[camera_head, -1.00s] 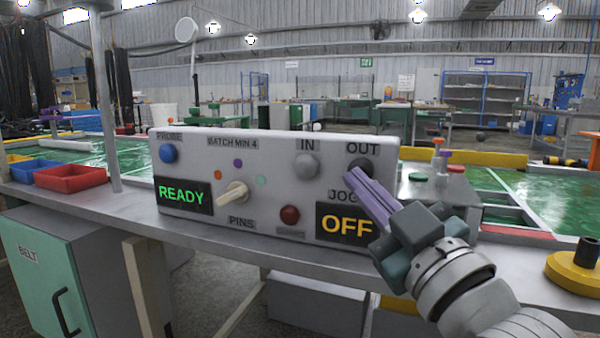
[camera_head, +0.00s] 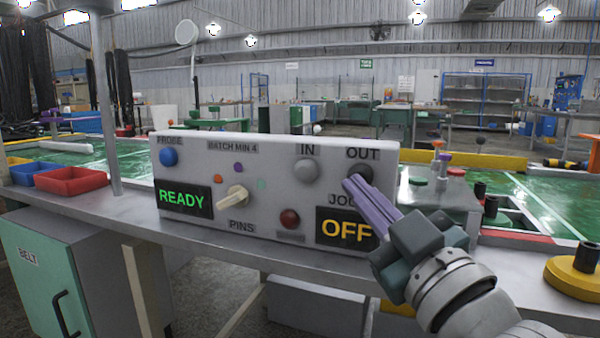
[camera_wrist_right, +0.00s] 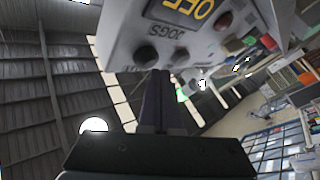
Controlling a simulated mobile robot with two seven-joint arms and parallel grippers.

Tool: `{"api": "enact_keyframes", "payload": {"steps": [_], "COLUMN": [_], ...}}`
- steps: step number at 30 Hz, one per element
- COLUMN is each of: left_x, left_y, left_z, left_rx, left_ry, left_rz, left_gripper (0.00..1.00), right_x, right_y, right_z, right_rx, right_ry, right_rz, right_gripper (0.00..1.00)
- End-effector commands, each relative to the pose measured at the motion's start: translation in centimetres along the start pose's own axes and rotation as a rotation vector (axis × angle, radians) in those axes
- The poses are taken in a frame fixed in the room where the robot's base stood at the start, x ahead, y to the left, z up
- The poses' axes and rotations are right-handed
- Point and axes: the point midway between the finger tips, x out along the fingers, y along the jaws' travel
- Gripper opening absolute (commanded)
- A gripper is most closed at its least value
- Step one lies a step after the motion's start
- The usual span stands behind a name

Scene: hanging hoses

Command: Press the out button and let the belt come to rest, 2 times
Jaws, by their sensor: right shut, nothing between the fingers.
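The white control panel (camera_head: 265,225) stands on the bench in the head view. Its dark OUT button (camera_head: 359,166) is at the upper right under the OUT label, its lower part hidden by my fingers. My right gripper (camera_head: 354,183) is shut and empty, its purple fingers pointing at that button. I cannot tell whether they touch. In the right wrist view the fingers (camera_wrist_right: 160,75) lie close to a dark button (camera_wrist_right: 147,56). The display below OUT reads OFF (camera_head: 346,231). The green belt surface (camera_head: 545,195) shows behind on the right. My left gripper is not in view.
The panel also has a grey IN button (camera_head: 306,170), a blue PROBE button (camera_head: 168,157), a red button (camera_head: 289,219), a cream PINS knob (camera_head: 233,198) and a READY display (camera_head: 184,199). A red bin (camera_head: 71,181) stands left. A yellow round-based thing (camera_head: 574,271) stands right.

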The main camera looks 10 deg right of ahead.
Motion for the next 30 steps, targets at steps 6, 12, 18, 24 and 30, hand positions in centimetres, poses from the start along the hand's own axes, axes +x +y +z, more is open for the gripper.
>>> {"api": "enact_keyframes", "payload": {"steps": [6, 12, 18, 24, 30], "left_x": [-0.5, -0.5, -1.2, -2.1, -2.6], "left_y": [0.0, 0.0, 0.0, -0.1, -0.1], "left_z": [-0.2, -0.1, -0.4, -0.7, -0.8], "left_rx": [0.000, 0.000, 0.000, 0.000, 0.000], "left_ry": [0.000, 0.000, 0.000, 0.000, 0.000], "left_rz": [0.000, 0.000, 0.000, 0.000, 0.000], "left_gripper": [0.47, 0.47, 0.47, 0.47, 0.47], "right_x": [-0.6, -0.6, -1.2, -2.7, -3.8], "right_y": [-0.4, -0.4, -0.9, -1.9, -2.7], "right_z": [-0.5, -0.5, -1.2, -2.2, -3.0], "right_rx": [0.001, 0.001, 0.003, 0.003, 0.003], "right_ry": [0.000, 0.001, 0.000, -0.002, 0.000], "right_rz": [0.000, 0.000, 0.000, -0.001, 0.000], "right_gripper": [0.00, 0.00, 0.00, 0.00, 0.00]}}
